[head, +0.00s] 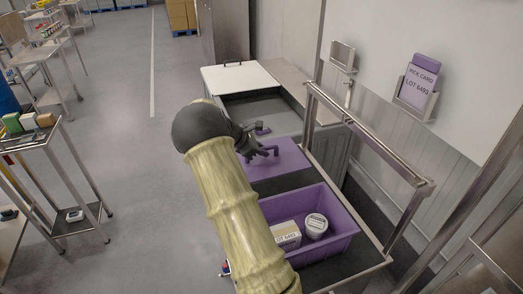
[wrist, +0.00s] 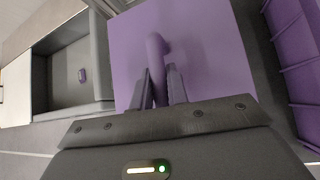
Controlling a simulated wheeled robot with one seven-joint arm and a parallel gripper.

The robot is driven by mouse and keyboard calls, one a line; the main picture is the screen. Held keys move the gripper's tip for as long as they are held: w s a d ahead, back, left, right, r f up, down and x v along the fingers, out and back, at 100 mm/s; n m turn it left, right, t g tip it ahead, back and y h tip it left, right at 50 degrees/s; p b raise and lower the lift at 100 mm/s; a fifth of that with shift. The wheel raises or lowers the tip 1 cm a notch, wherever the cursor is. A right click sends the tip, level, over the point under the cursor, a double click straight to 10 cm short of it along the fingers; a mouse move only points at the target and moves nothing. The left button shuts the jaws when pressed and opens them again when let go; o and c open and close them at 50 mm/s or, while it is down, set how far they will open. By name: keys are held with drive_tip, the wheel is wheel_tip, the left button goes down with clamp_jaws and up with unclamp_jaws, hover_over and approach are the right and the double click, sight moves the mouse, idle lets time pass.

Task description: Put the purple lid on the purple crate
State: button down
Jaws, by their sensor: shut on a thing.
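The purple lid (head: 283,158) is a flat panel with a purple handle on top. It is beyond the purple crate in the head view. The purple crate (head: 334,209) is open and stands on the dark conveyor. It holds a box labelled LOT 6491 (head: 287,235) and a white round tub (head: 316,226). My gripper (head: 262,150) is shut on the lid's handle; in the wrist view its fingers (wrist: 160,88) close around the handle, and the lid (wrist: 205,45) lies under them. The crate's side (wrist: 295,50) shows at the right there. I cannot tell whether the lid is raised.
A metal rail frame (head: 365,135) runs along the conveyor's right side. A pick card holder (head: 415,92) hangs on the wall.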

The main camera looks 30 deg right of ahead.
drive_tip(key=a+f+n+t+p, duration=0.1)
drive_tip(key=a, duration=0.1)
drive_tip(key=w+a+f+n+t+p, duration=0.1)
drive_tip(key=a+f+n+p, duration=0.1)
drive_tip(key=a, duration=0.1)
drive_tip(key=a+f+n+t+p, duration=0.1)
drive_tip(key=a+n+p, duration=0.1)
drive_tip(key=a, duration=0.1)
drive_tip(key=shift+w+a+f+t+y, duration=0.2)
drive_tip(key=shift+w+a+t+y, duration=0.1)
drive_tip(key=shift+w+t, duration=0.1)
drive_tip(key=a+n+t+p, duration=0.1)
drive_tip(key=a, duration=0.1)
drive_tip(key=a+f+n+t+y+p, duration=0.1)
drive_tip(key=a+n, duration=0.1)
drive_tip(key=s+a+f+n+t+y+p, duration=0.1)
drive_tip(key=a+p, duration=0.1)
drive_tip(key=a, duration=0.1)
drive_tip(key=shift+n, duration=0.3)
drive_tip(key=s+a+r+n+t+y+p, duration=0.1)
drive_tip(key=s+a+n+y+p, duration=0.2)
drive_tip(key=a, duration=0.3)
drive_tip(key=s+a+r+n+t+y+p, duration=0.2)
drive_tip(key=s+a+n+y+p, duration=0.1)
drive_tip(key=a+n, duration=0.3)
drive_tip(key=shift+s+a+y, duration=0.3)
drive_tip(key=shift+a, duration=0.45)
drive_tip(key=shift+r, duration=0.1)
